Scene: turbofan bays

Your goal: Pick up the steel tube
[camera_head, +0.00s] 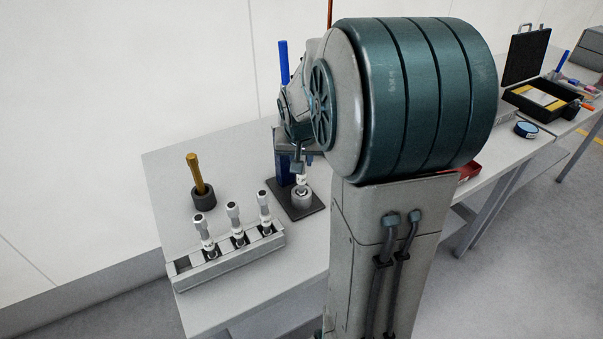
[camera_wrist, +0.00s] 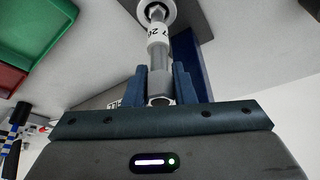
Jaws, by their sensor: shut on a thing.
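My gripper (camera_head: 299,166) is shut on a steel tube (camera_head: 302,181), a slim grey tube with a white marked band. The wrist view shows the tube (camera_wrist: 159,52) upright between the two blue fingers of my gripper (camera_wrist: 160,86). The tube's lower end is at a round grey holder (camera_head: 302,199) on the black base plate of a stand with a blue column (camera_head: 283,165). I cannot tell whether the tube is still seated in the holder. Three similar tubes (camera_head: 234,221) stand in a pale rack to the left.
The rack (camera_head: 240,262) lies near the table's front edge. A dark round pot with a brass-coloured rod (camera_head: 203,194) stands behind it. Red and green bins (camera_wrist: 40,25) show in the wrist view. My arm hides the middle of the bench. A black open case (camera_head: 545,104) lies far right.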

